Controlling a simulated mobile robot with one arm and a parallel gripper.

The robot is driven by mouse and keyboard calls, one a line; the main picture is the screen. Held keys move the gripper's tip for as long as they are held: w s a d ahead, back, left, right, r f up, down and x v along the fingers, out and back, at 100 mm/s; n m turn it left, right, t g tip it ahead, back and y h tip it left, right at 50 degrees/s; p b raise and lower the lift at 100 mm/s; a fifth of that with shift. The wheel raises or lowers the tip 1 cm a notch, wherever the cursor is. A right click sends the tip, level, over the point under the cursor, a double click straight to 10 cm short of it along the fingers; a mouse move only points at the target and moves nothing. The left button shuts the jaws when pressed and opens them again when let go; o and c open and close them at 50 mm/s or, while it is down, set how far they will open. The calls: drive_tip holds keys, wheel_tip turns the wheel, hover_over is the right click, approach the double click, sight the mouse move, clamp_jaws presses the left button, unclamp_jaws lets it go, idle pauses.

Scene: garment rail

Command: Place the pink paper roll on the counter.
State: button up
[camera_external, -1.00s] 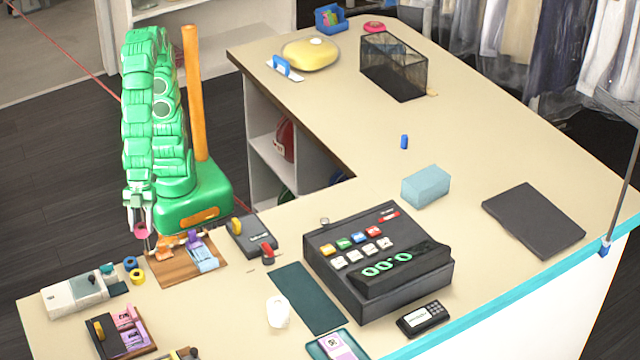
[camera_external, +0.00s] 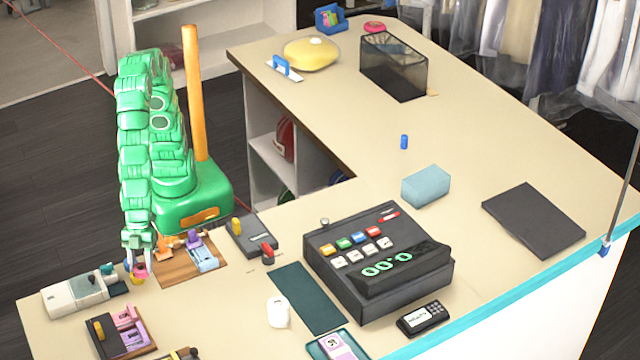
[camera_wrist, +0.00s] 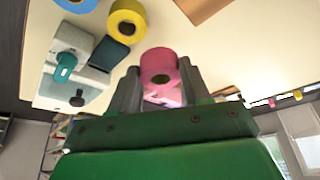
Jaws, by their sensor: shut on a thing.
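The pink paper roll (camera_wrist: 159,64) is between the two fingers of my gripper (camera_wrist: 159,82) in the wrist view, with its round end and hole showing. My gripper is shut on it. In the external view my gripper (camera_external: 138,258) points down at the left part of the counter (camera_external: 215,300), with the pink roll (camera_external: 140,270) at its fingertips. The roll is low over the counter; I cannot tell whether it touches the surface.
A yellow roll (camera_wrist: 126,18) and a blue roll (camera_wrist: 76,3) lie close by; my gripper mostly hides them in the external view. A white device (camera_external: 75,297) is to the left, a wooden board (camera_external: 175,271) to the right. Bare counter lies in front.

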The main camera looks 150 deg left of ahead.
sight(141, 269)
drive_tip(key=shift+w+d+f, duration=0.25)
drive_tip(key=shift+w+f, duration=0.2)
drive_tip(key=shift+f, duration=0.2)
drive_tip(key=shift+w+d+f, duration=0.2)
drive_tip(key=shift+w+f, duration=0.25)
drive_tip(key=shift+f, duration=0.15)
drive_tip(key=shift+w+d+f, duration=0.1)
drive_tip(key=shift+f, duration=1.45)
drive_tip(key=shift+f, duration=0.15)
drive_tip(key=o, duration=1.1)
drive_tip(key=v, duration=1.2)
drive_tip(key=s+a+r+n+g+y, duration=0.1)
drive_tip(key=s+a+n, duration=0.1)
drive_tip(key=s+a, duration=0.5)
drive_tip(key=s+a+r+n+g, duration=0.1)
drive_tip(key=s+a, duration=0.4)
drive_tip(key=a, duration=0.4)
drive_tip(key=s+a+n+g, duration=0.1)
drive_tip(key=s+a, duration=0.2)
drive_tip(key=s, duration=0.2)
drive_tip(key=s+a+n+g+y, duration=0.1)
drive_tip(key=s+a, duration=0.3)
drive_tip(key=s, duration=0.2)
drive_tip(key=s+a+r+n+g, duration=0.1)
drive_tip(key=s+a, duration=0.2)
drive_tip(key=s, duration=0.2)
drive_tip(key=shift+s+a+n, duration=0.15)
drive_tip(key=shift+s+n, duration=0.2)
drive_tip(key=shift+n, duration=0.05)
